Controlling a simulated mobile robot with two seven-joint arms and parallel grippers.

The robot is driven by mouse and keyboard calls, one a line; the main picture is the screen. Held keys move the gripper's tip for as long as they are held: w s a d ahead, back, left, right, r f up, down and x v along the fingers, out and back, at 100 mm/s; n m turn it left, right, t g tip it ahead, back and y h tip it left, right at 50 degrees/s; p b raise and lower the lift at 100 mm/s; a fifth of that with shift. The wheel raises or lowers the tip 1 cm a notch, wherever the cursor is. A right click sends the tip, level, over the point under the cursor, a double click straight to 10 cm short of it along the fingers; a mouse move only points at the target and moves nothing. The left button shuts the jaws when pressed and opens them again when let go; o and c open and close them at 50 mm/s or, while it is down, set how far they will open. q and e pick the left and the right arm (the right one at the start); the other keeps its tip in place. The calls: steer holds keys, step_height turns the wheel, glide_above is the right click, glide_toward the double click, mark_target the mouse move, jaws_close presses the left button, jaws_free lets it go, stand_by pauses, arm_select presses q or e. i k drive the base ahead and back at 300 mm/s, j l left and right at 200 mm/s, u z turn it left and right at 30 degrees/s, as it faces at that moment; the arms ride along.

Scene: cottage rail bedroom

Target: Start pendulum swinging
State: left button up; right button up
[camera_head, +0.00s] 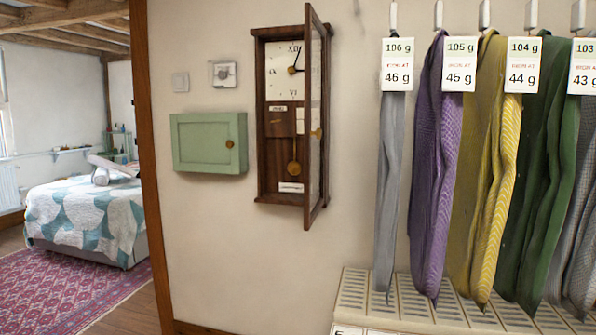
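A dark wooden wall clock (270,150) hangs on the wall in the middle of the head view. Its glass-fronted door (316,120) stands open, swung out on the right side. The white dial (284,72) with black hands fills the upper part of the case. The brass pendulum (294,168) hangs in the lower part, its round bob near the door's inner edge. One frame cannot tell whether it moves. Small white labels sit in the case above and below the pendulum. Neither of my grippers is in view.
A green wall cabinet (205,143) with a brass knob hangs left of the clock. Several scarves hang from hooks on the right, a purple one (440,170) among them, above a slatted cream surface (405,302). A doorway at left shows a bed (88,215). Space before the clock looks clear.

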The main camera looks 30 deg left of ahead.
mark_target(293, 168)
steer(key=i+j, duration=0.2)
steer(key=j, duration=0.15)
steer(key=i+j, duration=0.2)
steer(key=j, duration=0.15)
steer(key=i+j+z, duration=0.1)
steer(key=j, duration=0.25)
steer(key=i+j, duration=0.3)
steer(key=i+j+z, duration=0.1)
steer(key=j, duration=0.3)
steer(key=i, duration=0.1)
